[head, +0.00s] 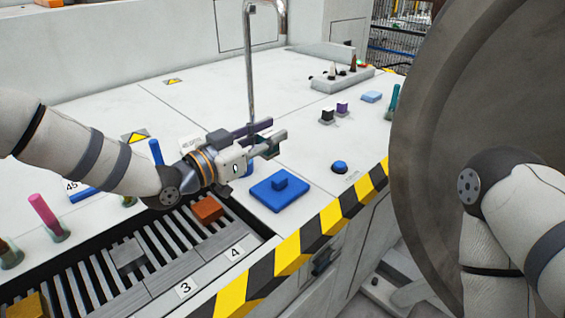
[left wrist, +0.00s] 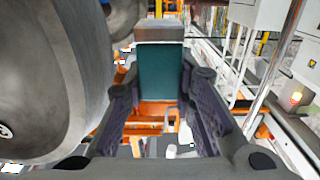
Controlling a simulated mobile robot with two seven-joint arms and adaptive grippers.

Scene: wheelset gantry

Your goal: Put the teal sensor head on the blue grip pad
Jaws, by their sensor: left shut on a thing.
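The teal sensor head (left wrist: 161,82) shows in the left wrist view as a teal block with a grey end, between my fingers. My left gripper (head: 264,139) is shut on it, with its fingers pointing right over the bench; in the head view the fingers mostly hide the head. A blue square pad with a small raised block, which looks like the blue grip pad (head: 268,197), lies on the bench near the striped edge, below and right of the gripper in the picture. Nothing held touches it. My right gripper is out of view.
A slotted rack (head: 170,259) with an orange block (head: 207,210) lies left of the pad. A blue round button (head: 339,167) is to its right. A metal post (head: 250,75) rises behind the gripper. A large grey wheel (head: 440,120) stands at the right.

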